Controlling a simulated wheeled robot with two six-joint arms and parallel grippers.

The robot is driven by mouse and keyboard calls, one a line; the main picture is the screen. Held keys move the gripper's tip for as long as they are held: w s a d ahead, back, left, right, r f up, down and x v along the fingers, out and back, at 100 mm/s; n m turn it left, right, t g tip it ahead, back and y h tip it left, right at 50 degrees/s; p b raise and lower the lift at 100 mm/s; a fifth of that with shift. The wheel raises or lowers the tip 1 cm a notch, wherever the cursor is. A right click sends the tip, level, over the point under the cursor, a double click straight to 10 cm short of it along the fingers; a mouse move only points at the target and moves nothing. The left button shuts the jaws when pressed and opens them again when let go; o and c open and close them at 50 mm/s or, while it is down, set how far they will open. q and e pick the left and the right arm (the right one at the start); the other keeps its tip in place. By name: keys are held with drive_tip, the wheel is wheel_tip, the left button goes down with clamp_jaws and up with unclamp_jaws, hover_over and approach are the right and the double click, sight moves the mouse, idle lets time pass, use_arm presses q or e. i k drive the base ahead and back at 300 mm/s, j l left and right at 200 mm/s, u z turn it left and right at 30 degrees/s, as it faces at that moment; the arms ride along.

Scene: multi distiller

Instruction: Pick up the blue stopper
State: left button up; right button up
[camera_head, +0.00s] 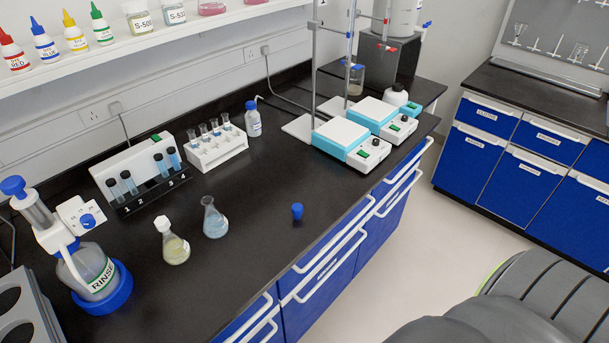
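The blue stopper (297,211) stands by itself on the black bench top (270,260), close to the bench's front edge. An open conical flask with pale blue liquid (215,220) stands to its left. A second conical flask with yellowish liquid (176,246) and a white stopper (163,224) stands further left. Neither of my grippers shows in the head view, and nothing touches the blue stopper.
A rinse bottle (95,270) stands at the left. A numbered tube holder (150,190) and a white vial rack (217,148) stand behind the flasks. Hotplates (350,140) stand further right. The bench around the stopper is clear.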

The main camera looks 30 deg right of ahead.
sight(297, 208)
drive_tip(key=z, duration=0.95)
